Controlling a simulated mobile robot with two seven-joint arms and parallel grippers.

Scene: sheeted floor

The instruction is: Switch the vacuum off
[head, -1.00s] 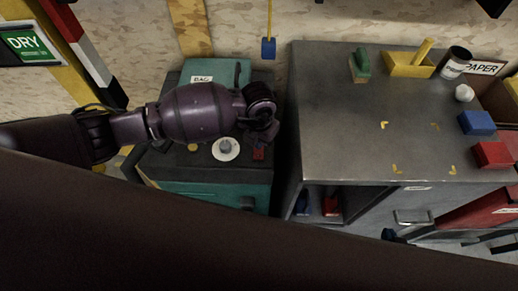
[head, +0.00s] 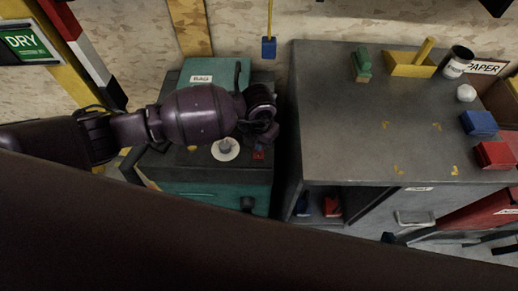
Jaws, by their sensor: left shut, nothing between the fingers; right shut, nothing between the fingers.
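The vacuum (head: 205,191) is a teal box with a dark top, left of the grey cabinet. A teal part with a "BAG" label (head: 201,79) stands at its back. On its top are a grey knob on a white disc (head: 226,149) and a small red switch (head: 259,153). My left gripper (head: 262,133) is over the vacuum's right side, shut and empty, just behind the red switch in the picture. I cannot tell whether it touches the switch or which way the switch is set. My arm hides part of the vacuum's top. My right gripper is not in view.
A grey cabinet (head: 340,120) stands close to the right of the vacuum. On it are a green brush (head: 362,65), a yellow tray (head: 408,66), a dark can (head: 457,62), a blue block (head: 479,123) and a red block (head: 494,154). A striped post (head: 83,50) stands at left.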

